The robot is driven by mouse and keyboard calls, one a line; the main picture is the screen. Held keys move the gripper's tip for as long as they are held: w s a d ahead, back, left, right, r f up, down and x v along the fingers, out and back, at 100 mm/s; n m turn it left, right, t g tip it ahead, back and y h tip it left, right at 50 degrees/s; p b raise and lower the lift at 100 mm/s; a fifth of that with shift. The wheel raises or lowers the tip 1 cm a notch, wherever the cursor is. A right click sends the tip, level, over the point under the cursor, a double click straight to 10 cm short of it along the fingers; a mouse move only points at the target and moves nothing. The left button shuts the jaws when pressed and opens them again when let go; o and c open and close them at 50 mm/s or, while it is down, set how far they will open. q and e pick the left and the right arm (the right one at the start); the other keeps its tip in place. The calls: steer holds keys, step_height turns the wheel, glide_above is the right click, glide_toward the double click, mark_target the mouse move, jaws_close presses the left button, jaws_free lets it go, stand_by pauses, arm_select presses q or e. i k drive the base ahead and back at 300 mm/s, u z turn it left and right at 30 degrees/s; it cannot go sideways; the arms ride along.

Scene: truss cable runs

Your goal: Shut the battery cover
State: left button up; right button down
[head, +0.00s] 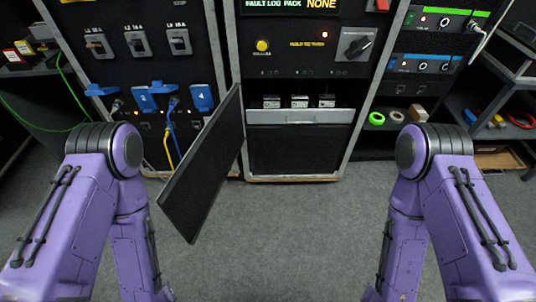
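The battery cover (207,165) looks to be the dark panel standing open at the left edge of the middle rack. It swings out toward me over the floor, its near end low and left of centre. Behind it, the rack's lower bay is open and shows a light grey tray front (300,117) with three small dark-and-white units, likely batteries (299,102), above it. My two purple arms stand on either side, forearms pointing down. Both grippers are below the picture, so whether they hold anything is hidden.
The left rack (140,60) has breakers, blue covers and blue and yellow cables (170,140) hanging close behind the panel. A right rack (430,50) and shelves with tape rolls (376,118) stand at the right. The grey carpet (290,230) before the middle rack is clear.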

mark_target(189, 195)
steer(key=z, duration=2.8)
steer(key=k, duration=1.95)
steer(key=u, duration=2.4)
steer(key=k, duration=0.65)
steer(key=u, duration=0.9)
steer(key=i, duration=0.8)
steer(key=z, duration=0.7)
steer(key=i, duration=0.55)
steer(key=z, duration=0.5)
